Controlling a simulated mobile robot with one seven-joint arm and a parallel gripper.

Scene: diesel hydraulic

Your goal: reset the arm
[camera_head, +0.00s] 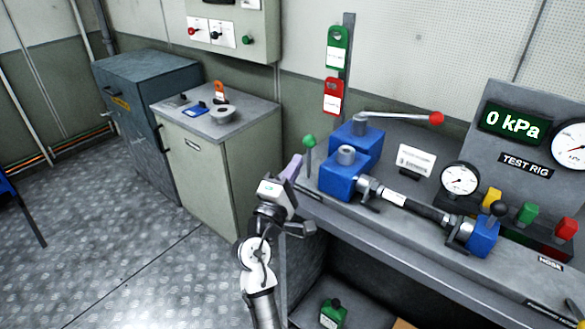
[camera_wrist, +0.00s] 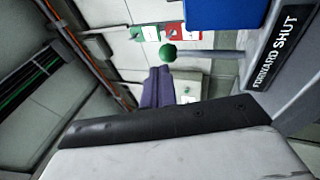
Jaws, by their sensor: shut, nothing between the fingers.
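My arm rises from the bottom of the head view, left of the test bench. My gripper (camera_head: 296,164) is at its upper end, beside the bench's left front corner and close to the green-knobbed lever (camera_head: 309,141). The purple-grey fingers are together with nothing seen between them. In the wrist view the fingers (camera_wrist: 158,87) also appear closed, with the green knob (camera_wrist: 168,53) just beyond them. I cannot tell whether the gripper touches the lever.
The bench carries blue valve blocks (camera_head: 343,178), a red-tipped handle (camera_head: 436,118), a hose (camera_head: 415,206) and a gauge panel reading 0 kPa (camera_head: 513,123). A beige cabinet (camera_head: 196,165) and a dark cabinet (camera_head: 146,75) stand left.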

